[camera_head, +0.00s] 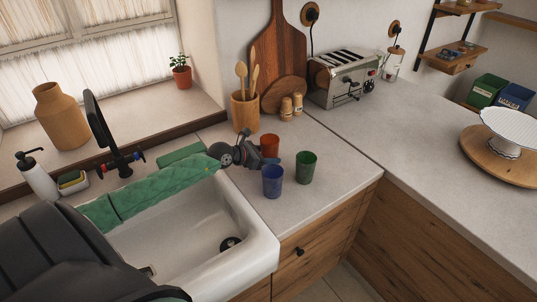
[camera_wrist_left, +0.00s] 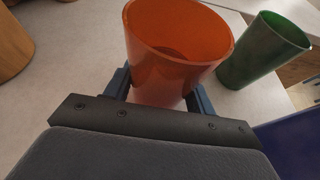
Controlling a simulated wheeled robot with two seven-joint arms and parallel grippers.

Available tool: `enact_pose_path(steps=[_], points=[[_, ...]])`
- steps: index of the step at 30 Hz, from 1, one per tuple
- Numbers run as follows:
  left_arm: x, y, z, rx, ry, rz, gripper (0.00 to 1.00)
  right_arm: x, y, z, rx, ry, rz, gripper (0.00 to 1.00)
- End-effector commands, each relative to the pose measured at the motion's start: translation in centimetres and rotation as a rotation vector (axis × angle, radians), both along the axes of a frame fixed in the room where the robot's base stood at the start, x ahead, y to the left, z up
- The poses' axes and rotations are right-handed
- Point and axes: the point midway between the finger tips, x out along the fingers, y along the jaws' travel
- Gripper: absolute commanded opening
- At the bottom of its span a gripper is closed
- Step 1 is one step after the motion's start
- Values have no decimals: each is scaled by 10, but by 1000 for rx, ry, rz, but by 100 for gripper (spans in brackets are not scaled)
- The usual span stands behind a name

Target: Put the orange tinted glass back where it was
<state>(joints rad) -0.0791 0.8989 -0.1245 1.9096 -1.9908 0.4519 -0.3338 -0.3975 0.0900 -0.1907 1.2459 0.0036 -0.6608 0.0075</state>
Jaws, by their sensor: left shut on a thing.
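The orange tinted glass (camera_head: 270,145) is upright at the counter, left of and behind the green glass. It fills the middle of the left wrist view (camera_wrist_left: 178,50), between the two fingers. My left gripper (camera_head: 268,158) reaches in from the left over the sink and is shut on this glass. I cannot tell whether the glass's base touches the counter. A blue glass (camera_head: 272,181) stands in front of it, and a green glass (camera_head: 306,167) stands to its right. The green glass (camera_wrist_left: 262,50) and part of the blue glass (camera_wrist_left: 290,140) also show in the left wrist view. My right gripper is not in view.
The white sink (camera_head: 262,246) lies left of the glasses. A wooden utensil pot (camera_head: 244,112), two small shakers (camera_head: 291,105) and a toaster (camera_head: 343,78) stand behind them. The counter right of the green glass is clear. A cake stand (camera_head: 503,152) is at the far right.

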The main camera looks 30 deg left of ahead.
Motion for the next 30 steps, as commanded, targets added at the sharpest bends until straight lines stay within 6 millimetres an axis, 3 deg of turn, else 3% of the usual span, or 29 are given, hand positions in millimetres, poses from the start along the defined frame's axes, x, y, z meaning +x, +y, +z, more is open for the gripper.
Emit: enact_pose_path(steps=[14,15,18,30], points=[[0,0,-8,0,-2,0,22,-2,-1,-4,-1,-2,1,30],[0,0,-9,1,-2,1,57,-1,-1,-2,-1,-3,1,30],[0,0,-9,1,-1,1,77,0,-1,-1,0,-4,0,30],[-1,1,-6,1,-1,1,77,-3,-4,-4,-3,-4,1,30]])
